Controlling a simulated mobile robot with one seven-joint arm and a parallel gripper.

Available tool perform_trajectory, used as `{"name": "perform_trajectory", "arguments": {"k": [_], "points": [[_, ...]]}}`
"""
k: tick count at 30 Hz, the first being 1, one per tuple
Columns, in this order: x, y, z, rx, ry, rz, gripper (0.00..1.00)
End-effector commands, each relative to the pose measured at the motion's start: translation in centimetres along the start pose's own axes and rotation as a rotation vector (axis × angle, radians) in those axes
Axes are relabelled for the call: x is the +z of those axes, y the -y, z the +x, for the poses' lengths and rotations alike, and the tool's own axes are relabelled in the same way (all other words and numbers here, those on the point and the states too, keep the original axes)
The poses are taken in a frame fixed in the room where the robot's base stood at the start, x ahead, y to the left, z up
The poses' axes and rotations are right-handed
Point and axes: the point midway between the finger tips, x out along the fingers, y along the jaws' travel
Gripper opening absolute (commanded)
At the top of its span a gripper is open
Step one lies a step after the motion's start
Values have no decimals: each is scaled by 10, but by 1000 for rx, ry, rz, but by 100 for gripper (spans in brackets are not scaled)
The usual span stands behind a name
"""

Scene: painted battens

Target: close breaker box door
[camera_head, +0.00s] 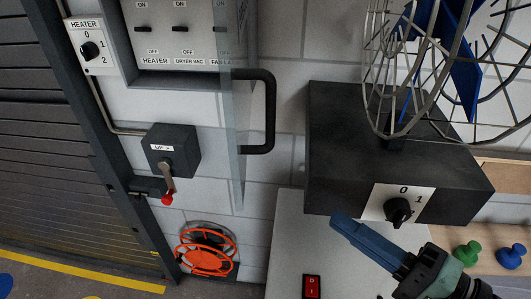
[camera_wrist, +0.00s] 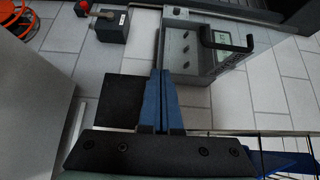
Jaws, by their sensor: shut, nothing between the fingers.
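The breaker box (camera_head: 178,50) is grey, with a row of black switches, on the wall at the upper left of the head view. Its clear door (camera_head: 233,130) stands open, sticking out from the wall, and carries a black handle (camera_head: 270,112). In the wrist view the box (camera_wrist: 188,75) is at upper right, with the handle (camera_wrist: 229,36) across it. My gripper (camera_head: 338,219) has blue fingers, shut and empty, right of and below the handle and apart from it. The fingers (camera_wrist: 160,76) also show in the wrist view.
A dark fan base (camera_head: 340,135) with a knob and a wire fan cage (camera_head: 410,90) stands right of the door. A lever box (camera_head: 172,150) and an orange reel (camera_head: 205,252) are below the breaker box. A grey cabinet (camera_head: 300,240) with a red switch is beside my gripper.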

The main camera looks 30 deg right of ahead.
Motion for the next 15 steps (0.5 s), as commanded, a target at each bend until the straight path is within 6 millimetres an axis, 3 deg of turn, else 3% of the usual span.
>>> {"name": "perform_trajectory", "arguments": {"k": [3,7,15], "points": [[1,4,-2,-6,6,19,0],[2,4,11,-6,9,19,0],[3,7,67,-6,11,18,0]]}}
